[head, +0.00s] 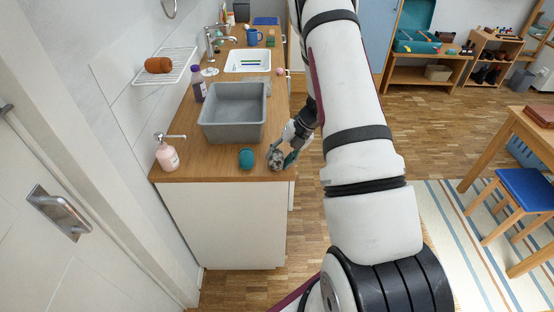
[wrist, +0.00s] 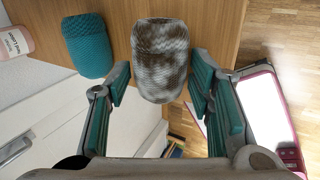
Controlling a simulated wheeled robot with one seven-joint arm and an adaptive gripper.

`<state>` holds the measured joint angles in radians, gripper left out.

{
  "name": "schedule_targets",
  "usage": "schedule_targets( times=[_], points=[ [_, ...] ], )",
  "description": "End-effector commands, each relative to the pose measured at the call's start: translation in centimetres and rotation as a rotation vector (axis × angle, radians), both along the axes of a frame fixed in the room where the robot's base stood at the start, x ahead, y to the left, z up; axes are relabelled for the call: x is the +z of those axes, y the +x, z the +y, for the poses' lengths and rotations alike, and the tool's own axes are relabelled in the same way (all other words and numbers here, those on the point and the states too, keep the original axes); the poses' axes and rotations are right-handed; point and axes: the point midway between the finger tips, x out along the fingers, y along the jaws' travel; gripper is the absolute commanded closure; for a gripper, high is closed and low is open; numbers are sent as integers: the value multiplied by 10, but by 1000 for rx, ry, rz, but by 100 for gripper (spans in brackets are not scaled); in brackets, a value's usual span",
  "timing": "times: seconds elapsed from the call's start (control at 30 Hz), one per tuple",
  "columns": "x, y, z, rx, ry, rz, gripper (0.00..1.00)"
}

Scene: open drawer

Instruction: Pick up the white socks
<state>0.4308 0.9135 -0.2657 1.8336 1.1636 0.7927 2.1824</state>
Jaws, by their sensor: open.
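A rolled bundle, mottled white and grey-brown like balled socks (head: 275,159), lies on the wooden counter near its front right corner. It also shows in the wrist view (wrist: 160,50); no plain white socks are seen. My gripper (head: 283,153) is open at the bundle. In the wrist view my gripper's (wrist: 160,88) teal-padded fingers stand on either side of the bundle's near end, with a small gap at each side. A teal rolled bundle (head: 246,159) lies to its left, outside the fingers; it also shows in the wrist view (wrist: 87,46).
A grey basin (head: 232,136) stands behind the bundles on the counter (head: 205,168). The counter's front and right edges are close to my gripper.

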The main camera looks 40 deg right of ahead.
Motion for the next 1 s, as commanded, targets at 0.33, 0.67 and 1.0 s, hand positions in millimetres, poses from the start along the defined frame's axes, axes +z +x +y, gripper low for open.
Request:
schedule_targets(
  times=[0.33, 0.67, 1.0],
  points=[
    [0, 0, 0, 0, 0, 0, 90],
    [2, 0, 0, 0, -1, -1, 90],
    [32, 2, -1, -1, -2, -4, 90]
  ],
)
